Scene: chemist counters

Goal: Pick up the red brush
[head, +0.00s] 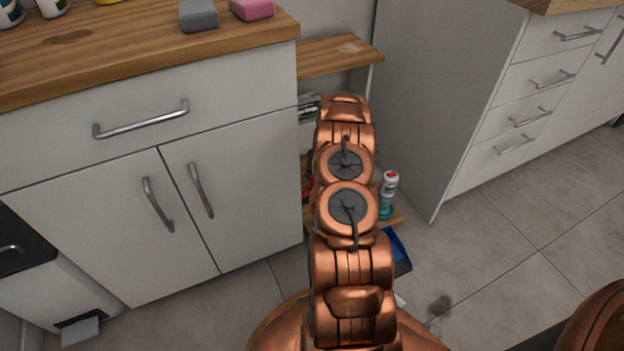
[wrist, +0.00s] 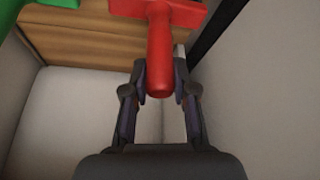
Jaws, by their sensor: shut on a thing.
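The red brush (wrist: 160,50) shows in the wrist view at the top middle, with its handle pointing down toward my gripper. My gripper (wrist: 161,75) is shut on the handle, with one finger on each side of it. The brush's wide head is partly cut off by the top edge of the picture. In the head view my copper arm reaches into the gap between the cabinets and hides the gripper and most of the brush; a bit of red shows left of the arm.
A wooden shelf (wrist: 90,45) lies behind the brush, with a green thing (wrist: 18,12) at upper left. A blue dustpan-like thing (head: 398,246) lies below. White cabinets (head: 240,180) flank the gap.

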